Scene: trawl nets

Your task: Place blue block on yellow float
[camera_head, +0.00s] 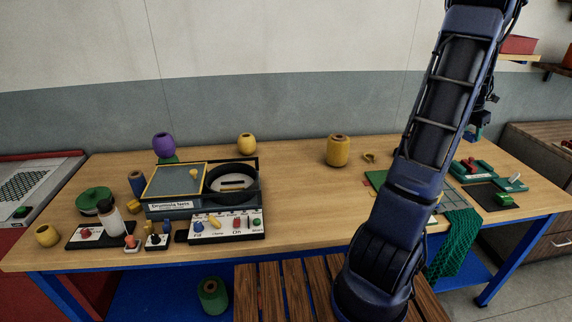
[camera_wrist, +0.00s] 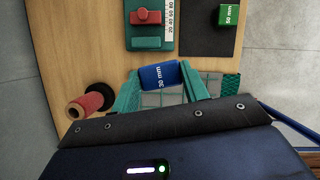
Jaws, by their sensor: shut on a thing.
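In the wrist view, my gripper (camera_wrist: 160,84) has its teal fingers shut on a blue block (camera_wrist: 158,75) marked "30 mm". The block is tilted slightly in the picture and looks held above the green mesh and grey grid. In the head view, the gripper is mostly behind my arm at the right end of the table.
A green block (camera_wrist: 229,15) rests on a black mat (camera_wrist: 205,40). A teal gauge (camera_wrist: 146,43) carries a red piece (camera_wrist: 146,17). A red spool (camera_wrist: 85,107) is at left. In the head view, a boxed tray (camera_head: 180,183) and control panel (camera_head: 228,225) fill the left-middle; bare wood lies right of them.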

